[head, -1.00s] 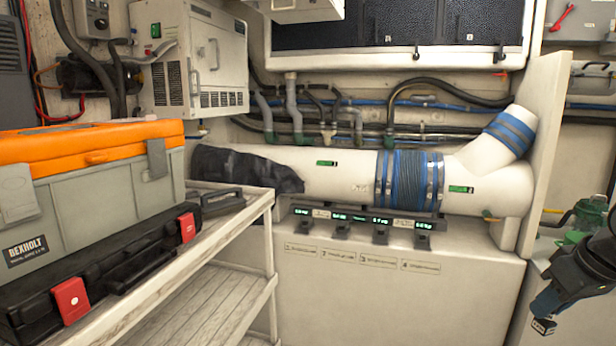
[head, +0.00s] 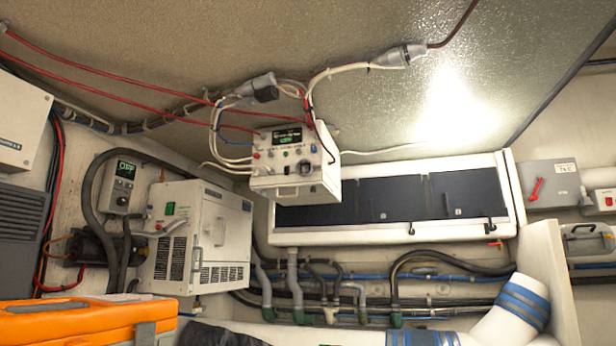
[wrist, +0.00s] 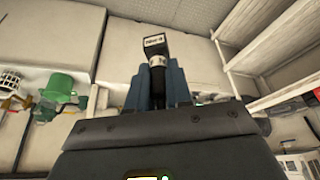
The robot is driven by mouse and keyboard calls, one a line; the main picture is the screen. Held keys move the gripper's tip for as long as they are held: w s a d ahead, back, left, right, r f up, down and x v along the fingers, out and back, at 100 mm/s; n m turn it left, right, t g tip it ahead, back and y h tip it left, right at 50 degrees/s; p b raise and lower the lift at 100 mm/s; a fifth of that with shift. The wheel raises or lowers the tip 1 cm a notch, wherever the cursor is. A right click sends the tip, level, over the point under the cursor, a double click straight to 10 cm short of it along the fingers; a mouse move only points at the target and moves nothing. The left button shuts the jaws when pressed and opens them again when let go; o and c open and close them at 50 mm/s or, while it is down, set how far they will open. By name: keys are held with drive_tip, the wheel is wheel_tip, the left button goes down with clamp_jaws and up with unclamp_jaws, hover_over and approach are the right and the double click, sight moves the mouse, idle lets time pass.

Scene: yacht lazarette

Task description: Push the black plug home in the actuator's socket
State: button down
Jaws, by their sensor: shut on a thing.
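In the wrist view, my gripper (wrist: 156,88) is shut on a black plug (wrist: 154,48). The plug stands up between the two blue-grey fingers and carries a white label whose text is too small to read surely. A light band rings its neck. The gripper and plug are not in the head view. I cannot tell for sure which thing is the actuator. A white box (head: 293,180) with a small green display and several cables hangs under the ceiling in the head view. A dark round fitting shows on its front. No socket is clearly seen near the held plug.
A white cabinet unit (head: 200,240) stands at left, above an orange toolbox lid (head: 85,318). Dark panels (head: 385,200) and pipes line the back wall. In the wrist view, a green container (wrist: 60,87) stands left and pale shelves (wrist: 285,50) are at right.

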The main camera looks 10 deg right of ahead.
idle(0.7)
drive_tip(key=w+a+f+m, duration=0.15)
drive_tip(key=a+f, duration=0.25)
drive_tip(key=f, duration=0.8)
drive_tip(key=w+a+f+n, duration=0.15)
drive_tip(key=a+f, duration=0.25)
drive_tip(key=f, duration=0.8)
drive_tip(key=a+f, duration=0.7)
drive_tip(key=a, duration=0.5)
drive_tip(key=a+f+p, duration=0.1)
drive_tip(key=a+f, duration=0.6)
drive_tip(key=a, duration=0.4)
drive_tip(key=shift+a+f, duration=0.3)
drive_tip(key=shift+a, duration=0.05)
drive_tip(key=shift+w+d, duration=0.1)
drive_tip(key=shift+w, duration=0.05)
